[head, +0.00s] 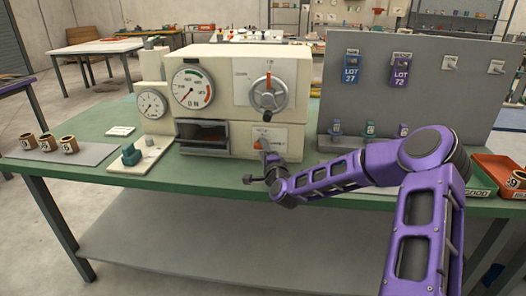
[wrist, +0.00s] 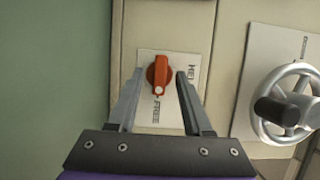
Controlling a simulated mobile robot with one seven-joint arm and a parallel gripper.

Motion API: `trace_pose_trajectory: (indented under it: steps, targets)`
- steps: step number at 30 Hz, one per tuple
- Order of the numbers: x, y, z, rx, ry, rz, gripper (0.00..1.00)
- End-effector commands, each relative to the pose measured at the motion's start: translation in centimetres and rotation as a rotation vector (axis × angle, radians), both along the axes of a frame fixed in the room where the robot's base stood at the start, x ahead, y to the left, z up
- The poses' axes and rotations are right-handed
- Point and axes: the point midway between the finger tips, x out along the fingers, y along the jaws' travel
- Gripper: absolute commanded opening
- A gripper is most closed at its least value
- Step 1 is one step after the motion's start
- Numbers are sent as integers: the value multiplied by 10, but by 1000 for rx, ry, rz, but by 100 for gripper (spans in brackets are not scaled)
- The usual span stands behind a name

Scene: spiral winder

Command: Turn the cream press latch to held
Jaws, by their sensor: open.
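The cream press (head: 235,90) stands on the green bench. Its latch is a small orange-red knob (wrist: 158,73) on a white label plate in the lower front; it also shows in the head view (head: 263,143), partly hidden by my arm. In the wrist view the knob's white dot points down, toward the word FREE. The word HELD is at the plate's upper right. My gripper (wrist: 160,78) is open, one finger on each side of the knob, with a visible gap to both. I cannot tell how deep the fingertips reach.
A handwheel (head: 269,94) sits above the latch; it shows at the right in the wrist view (wrist: 292,104). A dark open slot (head: 204,134) is left of the latch. A grey panel (head: 400,125) with tags stands to the right. Copper-coloured cups (head: 69,145) are far left.

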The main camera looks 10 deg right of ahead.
Motion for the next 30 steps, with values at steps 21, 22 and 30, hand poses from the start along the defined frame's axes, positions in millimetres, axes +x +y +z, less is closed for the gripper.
trace_pose_trajectory:
  steps: [21, 22, 30]
  targets:
    - [0, 0, 0, 0, 0, 0, 0]
    - [0, 0, 0, 0, 0, 0, 0]
    - [0, 1, 2, -39, 11, 0, 0]
